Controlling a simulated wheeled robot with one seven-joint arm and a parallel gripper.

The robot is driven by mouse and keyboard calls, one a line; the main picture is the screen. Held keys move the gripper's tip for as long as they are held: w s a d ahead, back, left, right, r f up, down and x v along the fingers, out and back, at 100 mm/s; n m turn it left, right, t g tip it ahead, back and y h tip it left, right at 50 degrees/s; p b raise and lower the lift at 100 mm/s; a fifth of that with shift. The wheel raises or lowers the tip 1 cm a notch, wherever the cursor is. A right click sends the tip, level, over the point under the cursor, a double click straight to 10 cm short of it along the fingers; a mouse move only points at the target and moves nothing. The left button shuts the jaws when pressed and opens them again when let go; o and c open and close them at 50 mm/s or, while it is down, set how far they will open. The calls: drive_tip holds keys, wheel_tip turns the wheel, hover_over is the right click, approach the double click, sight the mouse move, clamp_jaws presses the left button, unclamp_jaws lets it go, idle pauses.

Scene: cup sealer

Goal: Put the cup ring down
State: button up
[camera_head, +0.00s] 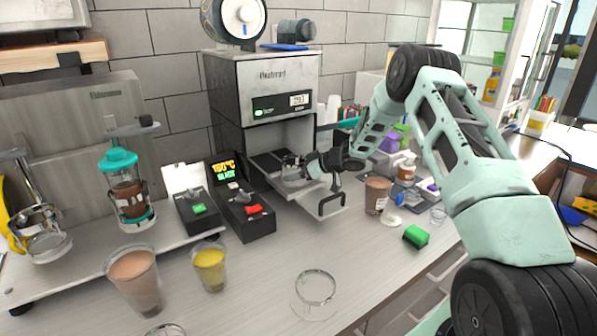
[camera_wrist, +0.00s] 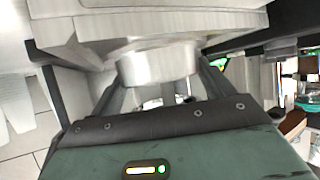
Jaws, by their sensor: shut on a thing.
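My gripper (camera_head: 302,172) is at the pulled-out tray (camera_head: 270,163) of the cup sealer (camera_head: 265,85), in front of its opening. In the wrist view my gripper (camera_wrist: 158,85) is shut on a round metal part, the cup ring (camera_wrist: 158,63), whose curved side shows between the two fingers. A wider pale metal surface lies just beyond the ring in that view. In the head view the ring is small and mostly hidden by my gripper, so I cannot tell whether it touches the tray.
A brown-filled cup (camera_head: 377,195) stands right of the tray. A control box with a red switch (camera_head: 246,217) stands left. A clear round vessel (camera_head: 315,287) and a yellow-filled cup (camera_head: 209,268) stand on the counter in front.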

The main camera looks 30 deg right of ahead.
drive_tip(key=shift+f, duration=0.3)
drive_tip(key=o, duration=1.1)
drive_tip(key=shift+r, duration=0.15)
